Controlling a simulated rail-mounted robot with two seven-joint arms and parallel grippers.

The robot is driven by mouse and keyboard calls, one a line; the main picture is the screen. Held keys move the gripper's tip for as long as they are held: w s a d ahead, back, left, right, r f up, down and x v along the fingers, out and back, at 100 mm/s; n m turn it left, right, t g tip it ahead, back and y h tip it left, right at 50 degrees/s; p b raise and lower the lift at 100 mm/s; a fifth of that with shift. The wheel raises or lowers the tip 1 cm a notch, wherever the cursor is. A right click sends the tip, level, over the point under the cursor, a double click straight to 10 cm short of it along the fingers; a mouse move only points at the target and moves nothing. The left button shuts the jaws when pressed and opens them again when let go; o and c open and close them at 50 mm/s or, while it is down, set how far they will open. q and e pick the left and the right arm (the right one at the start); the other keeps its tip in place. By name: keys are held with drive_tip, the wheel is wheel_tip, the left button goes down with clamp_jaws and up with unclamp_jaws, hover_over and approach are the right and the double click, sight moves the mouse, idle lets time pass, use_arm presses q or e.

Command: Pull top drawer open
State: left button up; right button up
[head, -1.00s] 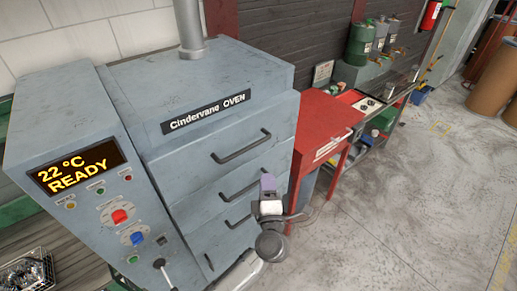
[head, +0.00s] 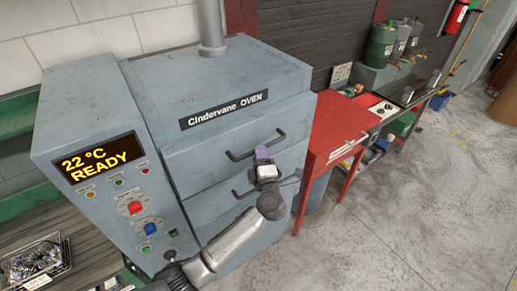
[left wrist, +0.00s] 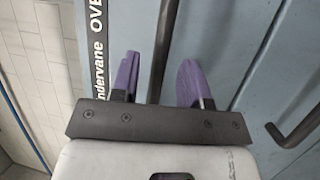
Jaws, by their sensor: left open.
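The grey oven (head: 215,75) has a stack of drawers with dark bar handles. The top drawer (head: 190,160), just below the name plate, looks flush with the oven front. Its bar handle (head: 278,138) is partly covered by my left gripper (head: 262,153). The left gripper has purple fingers and is open. In the left wrist view the top handle (left wrist: 165,45) runs between the two spread fingers, with a gap on each side. I cannot tell how deep it sits between them. My right gripper is not in view.
A second drawer handle (head: 291,179) lies just below, and shows right of the fingers in the left wrist view (left wrist: 300,125). A control panel (head: 120,190) stands left of the drawers. A red table (head: 335,130) stands close on the right. The floor (head: 400,220) in front is clear.

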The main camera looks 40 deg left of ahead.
use_arm(q)
drive_tip(key=shift+x, duration=1.45)
clamp_jaws()
